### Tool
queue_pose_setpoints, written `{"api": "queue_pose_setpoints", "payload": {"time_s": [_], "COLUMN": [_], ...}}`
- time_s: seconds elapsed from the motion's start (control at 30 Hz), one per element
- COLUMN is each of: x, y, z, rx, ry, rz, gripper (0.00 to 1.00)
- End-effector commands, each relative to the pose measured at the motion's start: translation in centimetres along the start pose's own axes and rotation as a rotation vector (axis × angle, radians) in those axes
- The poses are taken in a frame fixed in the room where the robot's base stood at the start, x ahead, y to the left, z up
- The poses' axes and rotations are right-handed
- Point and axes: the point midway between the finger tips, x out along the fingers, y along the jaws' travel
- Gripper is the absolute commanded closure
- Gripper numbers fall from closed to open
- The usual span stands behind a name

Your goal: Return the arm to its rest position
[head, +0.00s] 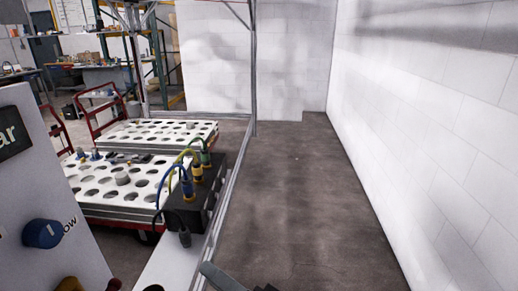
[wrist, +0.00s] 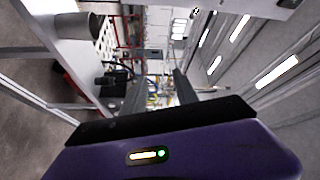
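My gripper (wrist: 160,88) shows in the wrist view, with a purple body and two dark fingers. The fingers stand apart with background visible between them, and nothing is held. In the head view only a grey piece and a dark bit show at the bottom edge, probably part of my arm; the rest of the arm is out of frame. The wrist picture is rolled sideways, with ceiling lights at its upper right.
A panel with a blue knob (head: 42,233) stands at left. A white wall (head: 430,110) bounds the right. Floor (head: 290,200) between is clear.

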Motion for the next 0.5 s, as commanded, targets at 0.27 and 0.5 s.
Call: {"api": "queue_pose_setpoints", "payload": {"time_s": [0.27, 0.5], "x": [-10.6, -21.7], "y": [6.5, 7.3], "z": [-3.0, -2.3], "rx": [-0.339, -0.667], "ry": [0.359, 0.533], "rz": [0.286, 0.531], "gripper": [0.64, 0.64]}}
